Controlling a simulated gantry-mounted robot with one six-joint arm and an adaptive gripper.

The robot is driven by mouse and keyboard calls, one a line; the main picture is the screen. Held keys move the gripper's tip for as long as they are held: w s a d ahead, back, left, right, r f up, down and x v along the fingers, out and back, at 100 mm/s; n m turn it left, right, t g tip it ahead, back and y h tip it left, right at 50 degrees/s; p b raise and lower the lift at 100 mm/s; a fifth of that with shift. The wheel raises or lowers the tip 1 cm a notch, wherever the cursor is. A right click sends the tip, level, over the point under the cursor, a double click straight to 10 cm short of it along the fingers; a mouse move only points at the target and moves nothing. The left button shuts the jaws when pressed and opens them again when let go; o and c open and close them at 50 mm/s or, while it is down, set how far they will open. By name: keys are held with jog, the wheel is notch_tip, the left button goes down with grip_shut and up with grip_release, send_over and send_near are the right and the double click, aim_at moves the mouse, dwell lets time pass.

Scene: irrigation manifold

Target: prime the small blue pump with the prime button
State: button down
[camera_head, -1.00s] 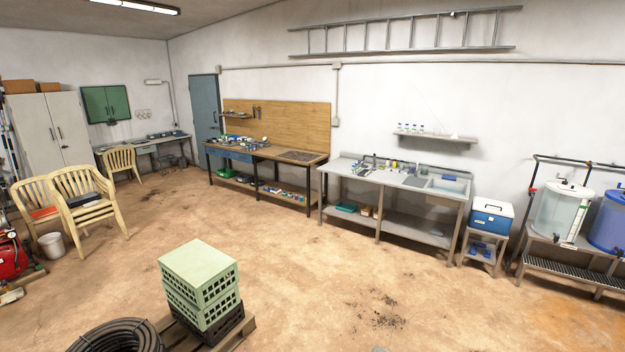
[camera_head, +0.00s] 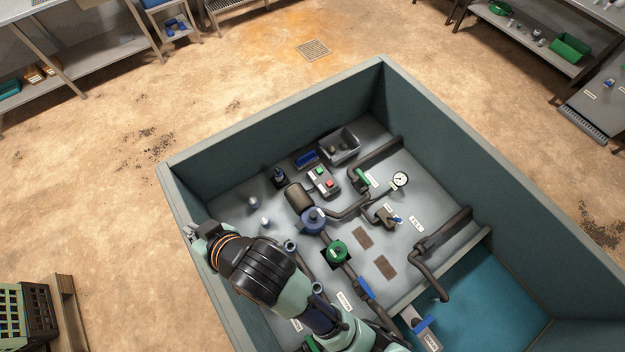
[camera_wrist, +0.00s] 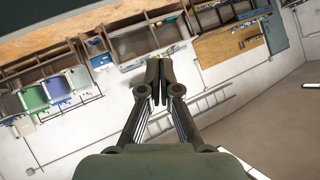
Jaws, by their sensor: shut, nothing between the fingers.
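In the head view, the small blue pump (camera_head: 313,221) sits on the grey panel inside the large bin, joined to a dark motor (camera_head: 299,197) and pipes. Beside it is a grey button box (camera_head: 324,181) with a green and a red button; its labels are too small to read. A small blue-topped part on a dark base (camera_head: 279,176) stands left of the box. My gripper (camera_head: 192,232) is at the bin's left wall, apart from the pump and the buttons. In the wrist view my gripper (camera_wrist: 158,72) is shut and empty, facing the room.
A pressure gauge (camera_head: 400,179), a green-handled valve (camera_head: 363,178), a green round part (camera_head: 337,251) and an open grey box (camera_head: 339,146) stand on the panel among dark pipes. The bin walls (camera_head: 270,121) rise around it. Blue water (camera_head: 480,300) lies lower right.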

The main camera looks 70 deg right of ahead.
jog(key=w+d+f+m+g+b, duration=0.1)
jog(key=d+f+m+b, duration=0.2)
jog(key=d+f, duration=0.35)
jog(key=w+d+f+m+b, duration=0.1)
jog(key=d+f+m+b, duration=0.25)
jog(key=f, duration=0.55)
jog(key=m+g+h+b, duration=0.2)
jog(key=m+b, duration=1.7)
send_over(314, 215)
notch_tip(314, 215, down, 39)
jog(key=shift+d+f, duration=0.1)
jog(key=shift+d, duration=0.1)
jog(key=shift+f+b, duration=0.1)
jog(key=shift+b, duration=0.2)
notch_tip(314, 215, down, 7)
jog(key=b, duration=0.7)
jog(key=shift+b, duration=0.3)
jog(key=shift+f+b, duration=0.5)
jog(key=shift+f, duration=0.3)
